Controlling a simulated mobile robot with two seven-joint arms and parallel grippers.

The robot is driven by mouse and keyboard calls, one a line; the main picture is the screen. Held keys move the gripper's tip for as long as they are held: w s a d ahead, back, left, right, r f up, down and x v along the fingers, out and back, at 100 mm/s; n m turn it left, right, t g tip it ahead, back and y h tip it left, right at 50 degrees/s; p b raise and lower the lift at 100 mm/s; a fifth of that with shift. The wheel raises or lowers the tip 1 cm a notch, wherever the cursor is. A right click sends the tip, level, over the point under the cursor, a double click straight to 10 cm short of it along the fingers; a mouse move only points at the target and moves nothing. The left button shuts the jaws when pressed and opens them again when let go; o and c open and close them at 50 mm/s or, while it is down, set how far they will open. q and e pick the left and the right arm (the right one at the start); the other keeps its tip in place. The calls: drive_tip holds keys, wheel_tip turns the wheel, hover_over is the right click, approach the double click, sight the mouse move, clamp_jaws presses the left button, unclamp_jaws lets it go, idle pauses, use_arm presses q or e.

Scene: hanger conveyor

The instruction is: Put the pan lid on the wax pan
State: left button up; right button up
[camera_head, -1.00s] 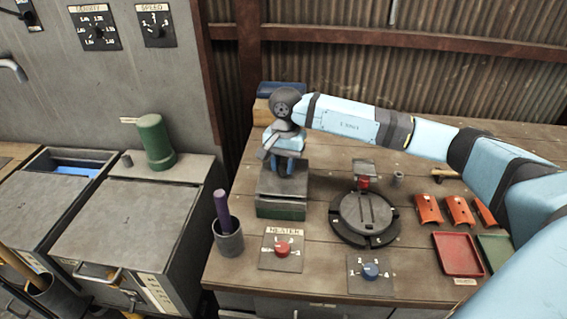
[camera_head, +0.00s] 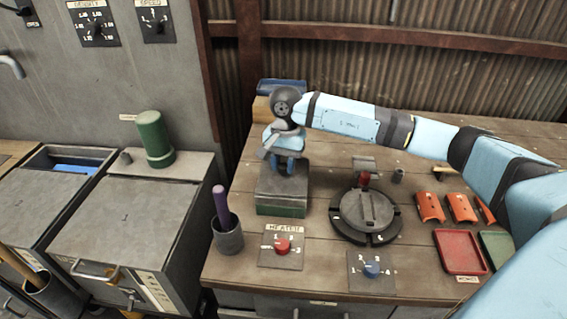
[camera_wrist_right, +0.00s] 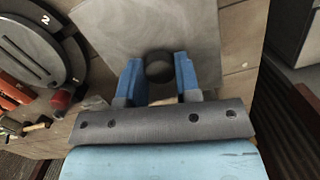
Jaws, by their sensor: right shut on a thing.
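The pan lid (camera_head: 283,184) is a grey square plate with a dark round knob (camera_wrist_right: 159,67). In the head view it is over the green wax pan (camera_head: 281,210) on the bench and appears level; I cannot tell whether it is fully seated. My right gripper (camera_head: 284,166) points down from above, and its blue fingers (camera_wrist_right: 159,75) are shut on the knob, one on each side. The lid hides the inside of the pan. My left gripper is not in view.
A cup with a purple-handled tool (camera_head: 229,237) stands left of the pan. The heater knob (camera_head: 283,245) is in front. A round numbered plate (camera_head: 366,230) is to the right, with orange pieces (camera_head: 462,208) and a red tray (camera_head: 460,252) beyond.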

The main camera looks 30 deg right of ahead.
drive_tip(key=shift+f+b, duration=0.3)
drive_tip(key=shift+b, duration=0.1)
idle(0.5)
drive_tip(key=o, duration=0.6)
drive_tip(key=o, duration=0.6)
wheel_tip(320, 180, up, 14)
drive_tip(key=w+d+b, duration=0.1)
drive_tip(key=shift+d, duration=0.15)
drive_tip(key=shift+f, duration=0.2)
